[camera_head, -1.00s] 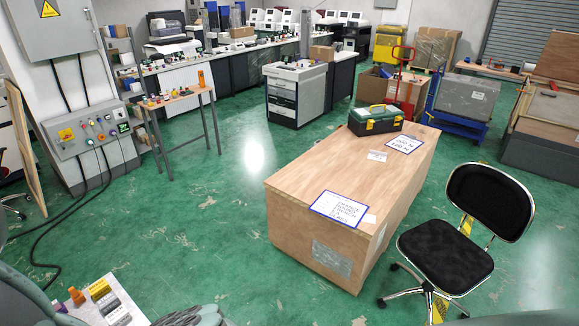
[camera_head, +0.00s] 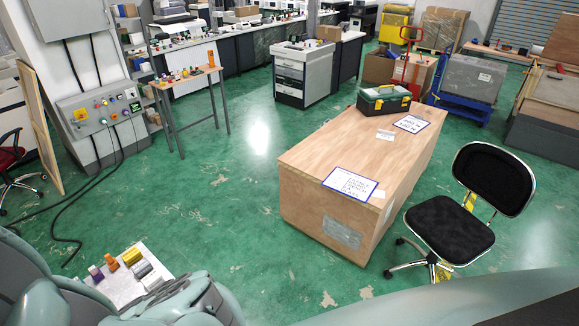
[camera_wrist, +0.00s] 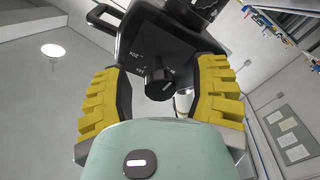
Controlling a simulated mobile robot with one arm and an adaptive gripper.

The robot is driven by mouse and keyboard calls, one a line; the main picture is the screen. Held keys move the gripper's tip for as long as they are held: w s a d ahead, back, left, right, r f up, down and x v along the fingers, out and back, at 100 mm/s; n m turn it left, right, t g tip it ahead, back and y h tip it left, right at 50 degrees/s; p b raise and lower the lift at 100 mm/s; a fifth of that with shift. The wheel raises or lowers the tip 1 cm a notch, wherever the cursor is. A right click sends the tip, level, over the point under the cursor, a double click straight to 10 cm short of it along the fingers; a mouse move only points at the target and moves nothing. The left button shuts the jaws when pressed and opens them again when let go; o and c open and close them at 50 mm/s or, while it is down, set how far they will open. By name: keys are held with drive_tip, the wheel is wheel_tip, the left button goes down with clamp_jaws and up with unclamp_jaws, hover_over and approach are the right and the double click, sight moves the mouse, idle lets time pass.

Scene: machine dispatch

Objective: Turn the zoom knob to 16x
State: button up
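In the wrist view, a black knob (camera_wrist: 158,82) with a pale mark sits on the dark face of a black device (camera_wrist: 160,45). Small white markings lie around the knob, too small to read surely. My gripper (camera_wrist: 161,72) has its two yellow-padded fingers spread, one on each side of the knob in the picture. Gaps show between the knob and both fingers. I cannot tell how far the fingertips are from the knob in depth. In the head view, my green-grey arm fills the lower left, and the gripper and knob are not seen.
A wooden crate (camera_head: 310,170) with a toolbox (camera_head: 384,100) stands ahead, with a black office chair (camera_head: 450,228) beside it. A small white table (camera_head: 152,270) with colored items is close at lower left, near my arm. Open green floor (camera_head: 235,215) lies between the crate and the control panel (camera_head: 105,117).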

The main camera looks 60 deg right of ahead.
clamp_jaws()
idle(0.3)
drive_tip(key=shift+f+m+b, duration=0.25)
drive_tip(key=shift+m+b, duration=0.45)
drive_tip(key=shift+b, duration=0.35)
drive_tip(key=shift+r+m+b, duration=0.2)
drive_tip(key=shift+m+b, duration=0.45)
drive_tip(key=shift+m, duration=0.65)
drive_tip(key=shift+c, duration=0.4)
unclamp_jaws()
drive_tip(key=shift+r, duration=0.1)
